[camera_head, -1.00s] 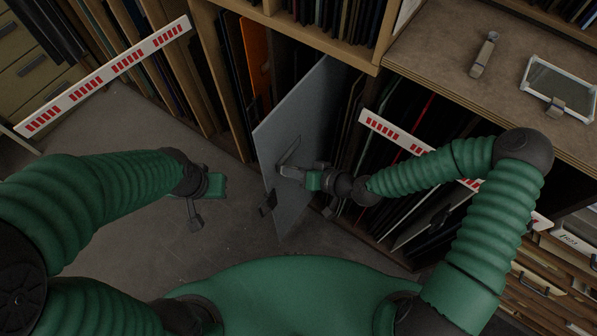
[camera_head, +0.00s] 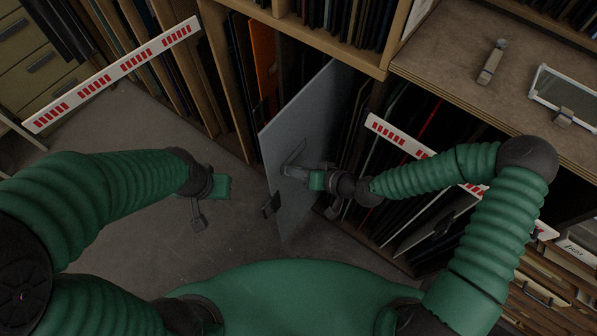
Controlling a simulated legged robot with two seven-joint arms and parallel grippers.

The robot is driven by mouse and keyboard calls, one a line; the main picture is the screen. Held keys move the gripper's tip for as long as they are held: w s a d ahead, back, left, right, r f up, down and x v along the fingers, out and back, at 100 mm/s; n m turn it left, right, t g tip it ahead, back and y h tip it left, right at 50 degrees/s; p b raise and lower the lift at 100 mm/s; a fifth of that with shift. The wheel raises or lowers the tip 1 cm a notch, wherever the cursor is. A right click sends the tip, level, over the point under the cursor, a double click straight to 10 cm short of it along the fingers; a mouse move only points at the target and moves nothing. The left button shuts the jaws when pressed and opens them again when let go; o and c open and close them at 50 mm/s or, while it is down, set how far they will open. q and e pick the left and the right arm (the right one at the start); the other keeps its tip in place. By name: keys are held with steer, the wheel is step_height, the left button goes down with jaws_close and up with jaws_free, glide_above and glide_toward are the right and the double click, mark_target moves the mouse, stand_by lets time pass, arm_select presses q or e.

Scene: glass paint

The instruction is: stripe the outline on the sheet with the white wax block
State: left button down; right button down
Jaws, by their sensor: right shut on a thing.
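The grey sheet (camera_head: 318,112) stands tilted on edge, partly pulled out of the rack. A thin dark outline (camera_head: 296,152) shows on its face. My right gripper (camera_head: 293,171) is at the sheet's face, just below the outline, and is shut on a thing. The white wax block cannot be made out; the fingers hide what they hold. I cannot tell whether the held thing touches the sheet. My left gripper (camera_head: 222,187) hangs over the floor, left of the sheet and apart from it.
A dark clip (camera_head: 271,204) sits at the sheet's left edge. Wooden racks with upright panels (camera_head: 180,60) stand behind. The worktop (camera_head: 450,50) at the upper right bears a small tool (camera_head: 492,62) and a framed pane (camera_head: 566,92). The floor (camera_head: 125,225) at left is clear.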

steer(key=shift+w+d+b, duration=0.95)
steer(key=shift+w+d, duration=2.05)
steer(key=shift+w, duration=1.15)
steer(key=shift+s+a+r+p, duration=0.1)
steer(key=shift+s+a+p, duration=0.35)
steer(key=shift+s+a, duration=0.65)
steer(key=shift+s+a+f+p, duration=0.1)
steer(key=shift+s+a+p, duration=0.55)
steer(key=shift+s, duration=0.8)
steer(key=shift+s+a+r+p, duration=0.1)
steer(key=shift+s+a+p, duration=0.2)
steer(key=shift+s+a, duration=1.2)
steer(key=shift+s, duration=0.4)
steer(key=shift+d, duration=0.15)
steer(key=s+d, duration=0.2)
steer(key=d, duration=0.1)
steer(key=s+d+p, duration=0.1)
steer(key=shift+s+d, duration=0.25)
steer(key=shift+d, duration=0.15)
